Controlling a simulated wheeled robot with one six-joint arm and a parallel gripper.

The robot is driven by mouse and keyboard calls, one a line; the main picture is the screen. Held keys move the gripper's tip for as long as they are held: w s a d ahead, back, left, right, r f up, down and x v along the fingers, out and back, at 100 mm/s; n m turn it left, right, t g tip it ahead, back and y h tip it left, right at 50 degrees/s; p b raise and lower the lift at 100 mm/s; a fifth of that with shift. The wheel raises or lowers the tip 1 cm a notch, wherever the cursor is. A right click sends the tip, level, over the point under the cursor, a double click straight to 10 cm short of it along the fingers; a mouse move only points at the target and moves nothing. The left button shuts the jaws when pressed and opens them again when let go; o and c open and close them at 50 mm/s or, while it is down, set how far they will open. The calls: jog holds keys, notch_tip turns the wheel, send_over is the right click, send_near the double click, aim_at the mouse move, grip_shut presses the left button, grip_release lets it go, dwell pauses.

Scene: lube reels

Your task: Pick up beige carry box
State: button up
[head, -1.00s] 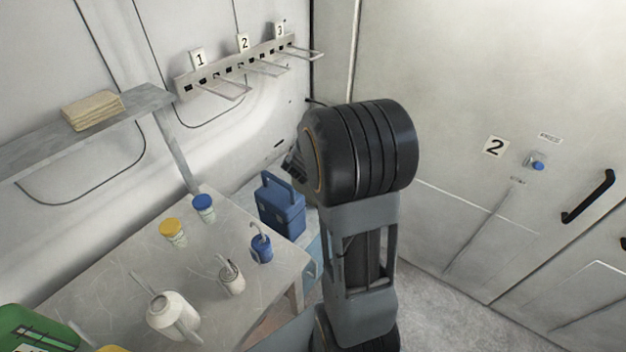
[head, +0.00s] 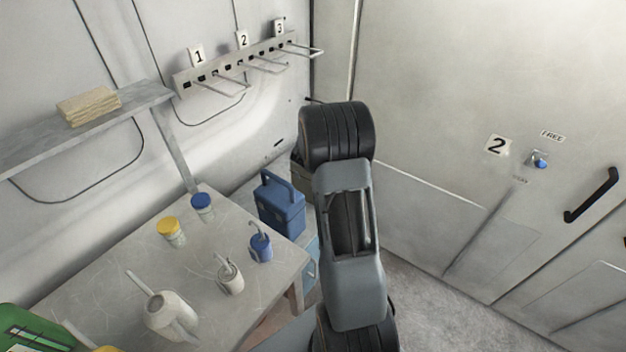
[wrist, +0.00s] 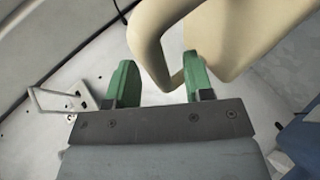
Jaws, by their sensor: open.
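The beige carry box (wrist: 238,35) is close up at the top right of the wrist view. Its looped handle (wrist: 150,42) reaches down between the two green fingers of my gripper (wrist: 161,82). The fingers are open, one on each side of the handle's lower end; the right fingertip looks very near the handle or overlaps it. I cannot tell whether they touch. In the head view my arm hides the box and most of the gripper.
A blue carry box (head: 282,208) stands behind the table (head: 120,255). The table holds a blue can (head: 260,245), a grey can (head: 230,278), a pale jug (head: 172,315) and two capped jars. A hook rail (head: 235,65) is on the wall.

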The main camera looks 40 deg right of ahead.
jog(key=shift+w+d+f, duration=0.2)
jog(key=shift+w+d, duration=0.05)
jog(key=shift+c, duration=0.4)
grip_shut()
dwell(0.9)
jog(key=shift+r, duration=0.1)
